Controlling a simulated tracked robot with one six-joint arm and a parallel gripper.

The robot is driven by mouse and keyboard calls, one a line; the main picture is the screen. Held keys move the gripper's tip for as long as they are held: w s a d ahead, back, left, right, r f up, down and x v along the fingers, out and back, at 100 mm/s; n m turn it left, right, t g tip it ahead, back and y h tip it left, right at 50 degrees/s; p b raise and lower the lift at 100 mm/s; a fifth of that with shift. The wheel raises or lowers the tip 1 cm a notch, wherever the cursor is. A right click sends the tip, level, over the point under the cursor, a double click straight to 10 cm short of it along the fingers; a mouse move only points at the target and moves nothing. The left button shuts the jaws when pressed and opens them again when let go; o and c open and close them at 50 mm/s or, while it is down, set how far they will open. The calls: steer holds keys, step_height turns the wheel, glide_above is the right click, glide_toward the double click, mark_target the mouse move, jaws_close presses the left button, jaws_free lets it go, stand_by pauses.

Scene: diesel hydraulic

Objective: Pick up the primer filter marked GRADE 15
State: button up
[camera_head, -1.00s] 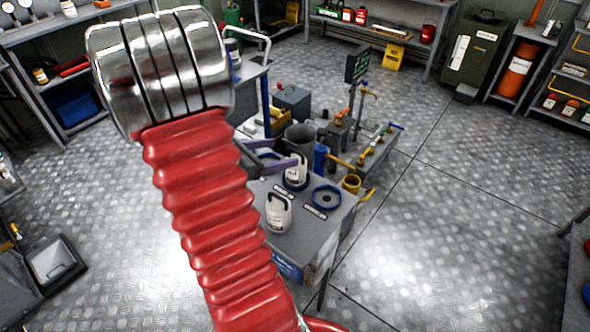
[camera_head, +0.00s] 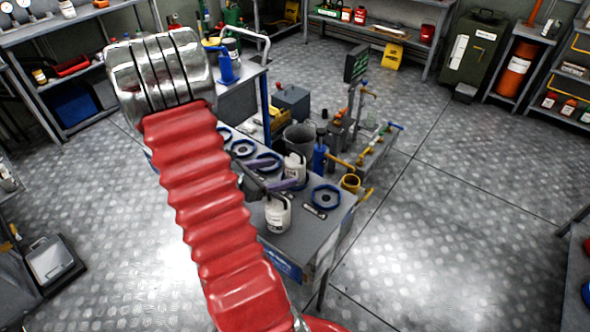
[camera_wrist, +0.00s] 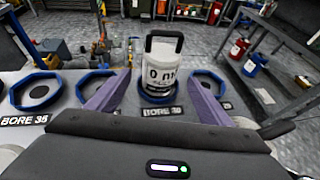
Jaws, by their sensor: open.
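My gripper (camera_head: 282,173) is open, its purple fingers apart and low over the bench. In the wrist view my gripper (camera_wrist: 161,77) has one finger on each side of a white filter (camera_wrist: 163,76) with a black handle. That filter stands upright in a blue ring behind a label reading BORE 30. Its own marking is only partly legible, so I cannot tell its grade. The head view shows this white filter (camera_head: 294,165) just beyond the fingers. A second white filter (camera_head: 277,216) stands nearer on the bench; its marking is too small to read.
The grey bench (camera_head: 310,232) carries a row of blue rings, including an empty one (camera_head: 326,197) to the right and one marked BORE 35 (camera_wrist: 35,91). A grey bucket (camera_head: 299,137), a blue bottle (camera_head: 320,156) and pipework stand behind. Open floor lies to the right.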

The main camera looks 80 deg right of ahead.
mark_target(295, 169)
steer(key=shift+s+d+f, duration=0.15)
steer(key=shift+s+d, duration=0.2)
steer(key=shift+d, duration=0.1)
steer(key=shift+x, duration=3.15)
steer(key=shift+c, duration=0.2)
steer(key=c, duration=1.4)
steer(key=shift+r, duration=5.1)
